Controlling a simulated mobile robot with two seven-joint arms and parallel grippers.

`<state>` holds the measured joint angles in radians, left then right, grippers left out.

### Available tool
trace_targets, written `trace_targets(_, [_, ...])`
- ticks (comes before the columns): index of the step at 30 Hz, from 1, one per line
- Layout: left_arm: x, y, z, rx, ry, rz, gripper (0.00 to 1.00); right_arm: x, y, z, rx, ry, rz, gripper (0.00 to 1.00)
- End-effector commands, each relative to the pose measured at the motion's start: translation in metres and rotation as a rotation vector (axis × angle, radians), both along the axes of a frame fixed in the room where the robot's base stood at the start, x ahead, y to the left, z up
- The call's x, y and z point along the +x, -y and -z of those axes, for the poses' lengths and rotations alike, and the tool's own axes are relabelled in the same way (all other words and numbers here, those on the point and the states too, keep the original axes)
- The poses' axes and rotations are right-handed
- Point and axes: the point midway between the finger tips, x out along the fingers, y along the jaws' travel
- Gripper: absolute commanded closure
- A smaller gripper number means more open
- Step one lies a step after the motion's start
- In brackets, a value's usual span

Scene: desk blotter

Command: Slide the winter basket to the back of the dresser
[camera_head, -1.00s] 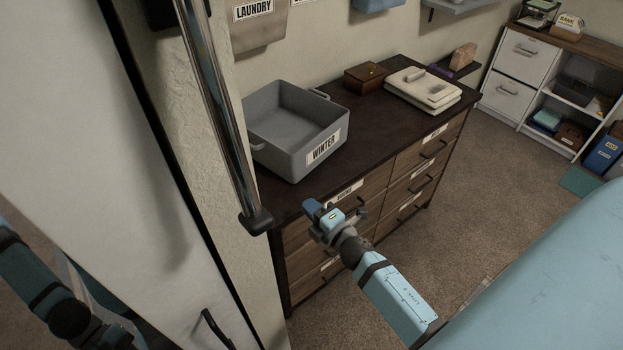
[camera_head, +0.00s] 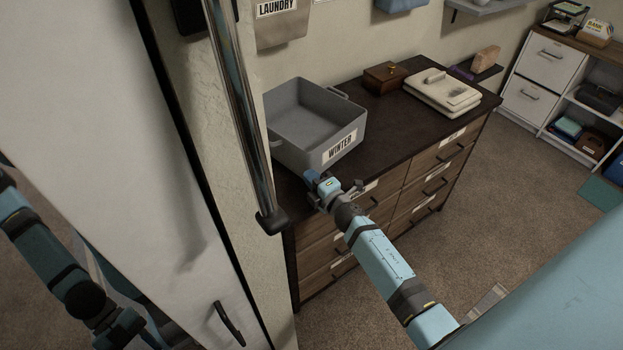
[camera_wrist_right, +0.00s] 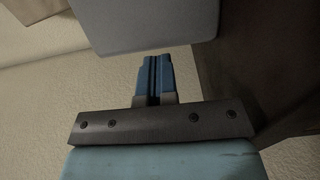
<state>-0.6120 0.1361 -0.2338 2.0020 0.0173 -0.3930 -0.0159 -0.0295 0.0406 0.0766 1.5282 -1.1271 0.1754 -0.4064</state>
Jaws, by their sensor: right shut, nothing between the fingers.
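The winter basket (camera_head: 300,140) is a grey open bin with a "WINTER" label on its front. It stands upright on the left part of the dark-topped dresser (camera_head: 395,141), close to the wall. My right gripper (camera_head: 311,178) is shut and empty, with its blue fingertips just at the basket's lower front. In the right wrist view the closed fingers (camera_wrist_right: 153,78) point toward the grey basket wall (camera_wrist_right: 145,22); whether they touch it I cannot tell. My left arm shows at the lower left, but its fingers are out of frame.
A wooden box (camera_head: 385,79) and a cream folded item (camera_head: 442,92) sit farther right on the dresser. A metal pole (camera_head: 240,110) and a white door (camera_head: 110,140) stand on the left. The dresser top in front of the box is clear.

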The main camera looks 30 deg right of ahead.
Motion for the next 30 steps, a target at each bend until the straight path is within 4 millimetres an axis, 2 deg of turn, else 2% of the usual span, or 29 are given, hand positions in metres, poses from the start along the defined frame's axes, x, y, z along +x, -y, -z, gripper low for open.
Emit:
trace_targets(2, [0.0, 0.0, 0.001, 0.0, -0.001, 0.0, 0.57, 0.002, 0.002, 0.0, -0.001, 0.0, 0.0, 1.0])
trace_targets(11, [-0.001, 0.0, 0.007, -0.002, -0.011, -0.002, 0.57, 0.034, 0.029, 0.001, -0.002, -0.001, 0.0, 1.0])
trace_targets(30, [0.001, 0.002, 0.004, -0.008, -0.004, -0.002, 0.57, 0.035, 0.029, 0.0, 0.0, -0.001, -0.001, 1.0])
